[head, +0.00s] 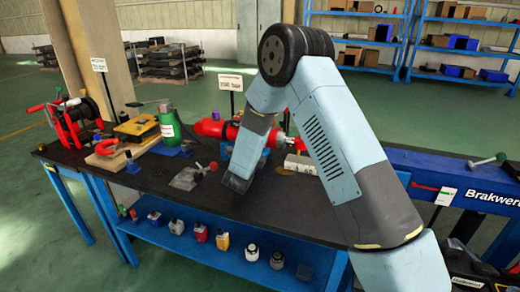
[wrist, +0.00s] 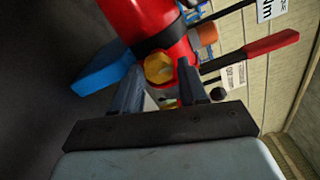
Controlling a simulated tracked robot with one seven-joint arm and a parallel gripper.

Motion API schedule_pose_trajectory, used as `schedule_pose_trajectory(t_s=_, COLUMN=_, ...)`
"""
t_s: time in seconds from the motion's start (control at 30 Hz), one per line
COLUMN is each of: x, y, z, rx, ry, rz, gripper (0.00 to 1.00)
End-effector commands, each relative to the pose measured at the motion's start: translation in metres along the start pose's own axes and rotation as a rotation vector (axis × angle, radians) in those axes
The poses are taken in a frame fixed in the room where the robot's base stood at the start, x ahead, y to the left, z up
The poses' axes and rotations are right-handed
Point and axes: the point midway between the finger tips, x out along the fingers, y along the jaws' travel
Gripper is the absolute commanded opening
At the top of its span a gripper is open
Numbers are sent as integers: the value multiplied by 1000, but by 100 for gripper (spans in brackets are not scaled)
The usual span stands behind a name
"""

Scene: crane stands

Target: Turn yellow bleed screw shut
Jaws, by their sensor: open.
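The yellow bleed screw (wrist: 158,68) shows in the wrist view as a hex head beside the black band of a red cylinder (wrist: 140,18). My gripper (wrist: 160,72) is open, with one finger on each side of the screw's near edge. I cannot tell whether either finger touches it. In the head view, the red cylinder (head: 210,128) lies on the dark bench, partly behind my arm. The bleed screw and my fingers are hidden there.
The wrist view also shows a blue block (wrist: 103,68), an orange cap (wrist: 207,33) and a red-handled lever (wrist: 270,44) close to the right finger. On the bench (head: 130,178), a green bottle (head: 169,125) and a red reel (head: 72,120) stand left of the cylinder.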

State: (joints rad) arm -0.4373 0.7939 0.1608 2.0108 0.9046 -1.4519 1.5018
Motion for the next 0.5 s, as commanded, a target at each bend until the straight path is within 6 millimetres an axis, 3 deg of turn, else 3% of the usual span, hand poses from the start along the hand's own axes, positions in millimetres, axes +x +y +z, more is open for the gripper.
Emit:
schedule_pose_trajectory(t_s=0.07, x=-16, y=7, z=1, rx=-6, ry=-7, rz=18, gripper=58)
schedule_pose_trajectory(t_s=0.5, x=-99, y=3, z=1, rx=-3, ry=-5, rz=10, gripper=58)
